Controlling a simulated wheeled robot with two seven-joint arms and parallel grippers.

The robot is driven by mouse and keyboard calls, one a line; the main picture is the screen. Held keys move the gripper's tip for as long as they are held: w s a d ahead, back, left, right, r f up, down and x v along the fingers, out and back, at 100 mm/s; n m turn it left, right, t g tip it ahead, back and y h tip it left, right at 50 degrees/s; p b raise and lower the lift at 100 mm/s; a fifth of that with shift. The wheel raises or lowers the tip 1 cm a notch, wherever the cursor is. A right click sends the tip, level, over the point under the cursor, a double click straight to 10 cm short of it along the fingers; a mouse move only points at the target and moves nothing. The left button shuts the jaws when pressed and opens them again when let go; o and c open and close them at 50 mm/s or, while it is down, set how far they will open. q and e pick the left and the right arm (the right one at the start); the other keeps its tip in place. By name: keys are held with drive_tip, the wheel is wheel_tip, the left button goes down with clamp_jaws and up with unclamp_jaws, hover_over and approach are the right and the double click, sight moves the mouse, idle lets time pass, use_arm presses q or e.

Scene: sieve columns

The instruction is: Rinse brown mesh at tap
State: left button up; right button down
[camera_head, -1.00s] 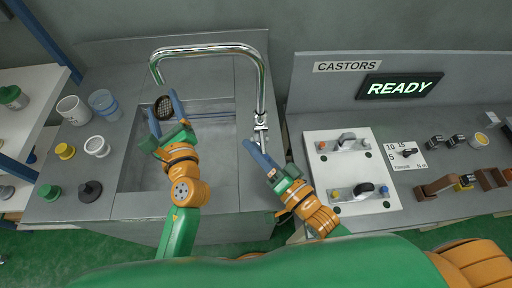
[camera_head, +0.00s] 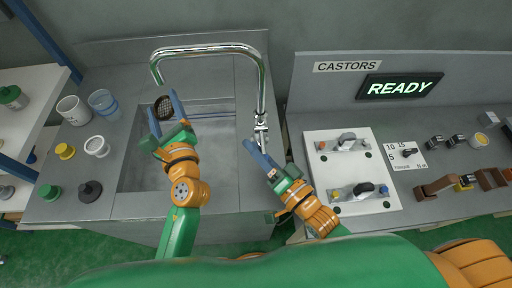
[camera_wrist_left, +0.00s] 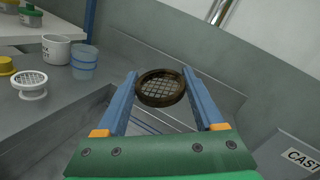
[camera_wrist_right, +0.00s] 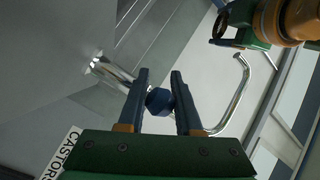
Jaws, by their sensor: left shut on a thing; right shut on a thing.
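The brown mesh (camera_head: 164,107) is a round, dark-rimmed sieve over the sink basin, close under the tap's spout end in the head view. My left gripper (camera_head: 165,115) is shut on its rim, seen clearly between the fingers in the left wrist view (camera_wrist_left: 161,88). The chrome tap (camera_head: 262,90) arches over the sink from its base at the right. No water stream shows. My right gripper (camera_head: 254,146) is at the tap's base, shut on a blue knob (camera_wrist_right: 158,101), seen between its fingers in the right wrist view.
Left of the sink (camera_head: 215,165) stand a white cup (camera_head: 73,110), a blue cup (camera_head: 103,103), a white mesh (camera_head: 97,146), and yellow, green and dark pieces. Right of it, a white panel (camera_head: 350,170) with metal fittings lies below a READY display (camera_head: 399,88).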

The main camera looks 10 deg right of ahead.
idle(0.3)
drive_tip(key=shift+r+m+g+h, duration=0.6)
drive_tip(key=shift+r+g, duration=0.05)
drive_tip(key=shift+g, duration=0.15)
drive_tip(key=c, duration=0.6)
unclamp_jaws()
drive_tip(key=v, duration=1.2)
drive_tip(key=shift+w+f, duration=0.1)
